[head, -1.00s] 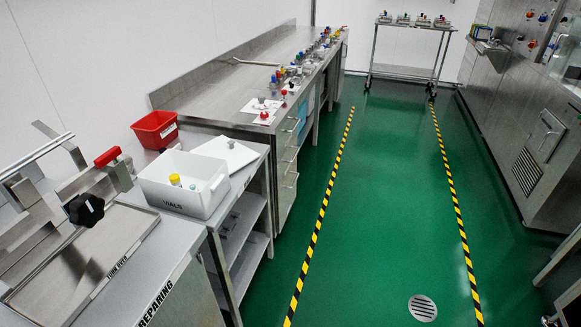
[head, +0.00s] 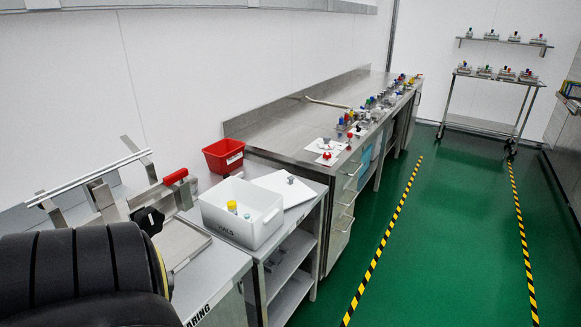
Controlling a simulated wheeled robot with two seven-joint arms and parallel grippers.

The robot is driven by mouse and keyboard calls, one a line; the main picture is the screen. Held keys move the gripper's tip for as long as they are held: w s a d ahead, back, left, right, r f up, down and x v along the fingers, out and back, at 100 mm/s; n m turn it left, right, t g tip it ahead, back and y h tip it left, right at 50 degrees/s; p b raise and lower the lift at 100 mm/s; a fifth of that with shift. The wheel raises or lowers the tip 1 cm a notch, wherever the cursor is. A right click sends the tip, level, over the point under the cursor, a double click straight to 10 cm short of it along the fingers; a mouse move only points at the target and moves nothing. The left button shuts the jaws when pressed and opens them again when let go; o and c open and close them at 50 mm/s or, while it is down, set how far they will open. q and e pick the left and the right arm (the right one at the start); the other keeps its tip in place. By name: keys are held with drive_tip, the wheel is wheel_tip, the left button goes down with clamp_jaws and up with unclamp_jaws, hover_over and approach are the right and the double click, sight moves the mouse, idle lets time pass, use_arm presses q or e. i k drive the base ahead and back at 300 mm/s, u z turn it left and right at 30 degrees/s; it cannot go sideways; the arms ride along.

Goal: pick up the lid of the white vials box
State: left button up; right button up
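The white vials box (head: 241,212) is open and stands on a metal side table. A yellow-capped vial (head: 232,206) and other small vials show inside it. Its white lid (head: 283,187), with a grey knob (head: 291,180) on top, lies flat on the table just behind and right of the box. Part of the lid is hidden by the box's wall. A black ribbed part at the lower left looks like my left arm, but no gripper fingers show. My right gripper is out of view.
A red bin (head: 224,156) stands behind the box near the wall. A metal device with a red handle (head: 175,177) is left of the box. A long steel counter (head: 300,135) with several small items runs behind. Green floor is clear at right.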

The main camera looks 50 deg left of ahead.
sight(294, 191)
drive_tip(key=u, duration=0.25)
drive_tip(key=i, duration=2)
drive_tip(key=u, duration=1)
drive_tip(key=i, duration=1.45)
drive_tip(key=u, duration=1.95)
drive_tip(key=i, duration=0.7)
drive_tip(key=u, duration=0.6)
